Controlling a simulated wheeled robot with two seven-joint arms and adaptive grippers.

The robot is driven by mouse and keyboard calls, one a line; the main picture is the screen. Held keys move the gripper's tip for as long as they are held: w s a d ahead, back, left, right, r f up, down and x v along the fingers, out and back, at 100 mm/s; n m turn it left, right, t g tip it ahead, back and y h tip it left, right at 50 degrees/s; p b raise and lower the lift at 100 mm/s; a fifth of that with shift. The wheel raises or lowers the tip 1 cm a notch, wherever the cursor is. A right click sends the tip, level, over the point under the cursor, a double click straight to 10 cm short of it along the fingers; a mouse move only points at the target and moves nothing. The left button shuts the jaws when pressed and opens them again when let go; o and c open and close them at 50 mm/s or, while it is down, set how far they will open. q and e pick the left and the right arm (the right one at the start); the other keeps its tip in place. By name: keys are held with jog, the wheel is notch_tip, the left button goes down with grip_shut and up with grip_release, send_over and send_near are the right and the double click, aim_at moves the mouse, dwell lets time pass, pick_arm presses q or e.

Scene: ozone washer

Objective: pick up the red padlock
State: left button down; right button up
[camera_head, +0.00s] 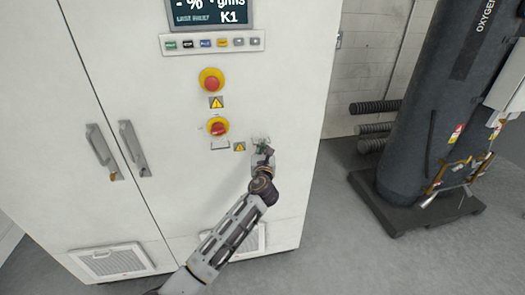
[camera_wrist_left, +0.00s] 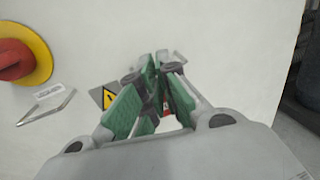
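My left gripper (camera_head: 263,149) is up against the front of the white cabinet, at a small pale bracket (camera_head: 260,138) right of the yellow-ringed red switch. In the left wrist view its green-padded fingers (camera_wrist_left: 151,66) come close together at their tips. A small red and white patch, which looks like part of the red padlock (camera_wrist_left: 166,106), shows between the fingers. The rest of it is hidden, and I cannot tell whether the fingers grip it. The padlock cannot be made out in the head view. My right gripper is in neither view.
The cabinet front carries a red emergency button (camera_head: 211,80), a red rotary switch (camera_head: 218,127) with a clear hasp below it, and two door handles (camera_head: 133,147). A dark oxygen tank (camera_head: 415,140) stands at the right. Grey floor (camera_head: 330,240) lies open between them.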

pick_arm(q)
jog(key=s+d+r, duration=0.1)
jog(key=s+r, duration=0.7)
jog(key=s, duration=0.6)
dwell(0.4)
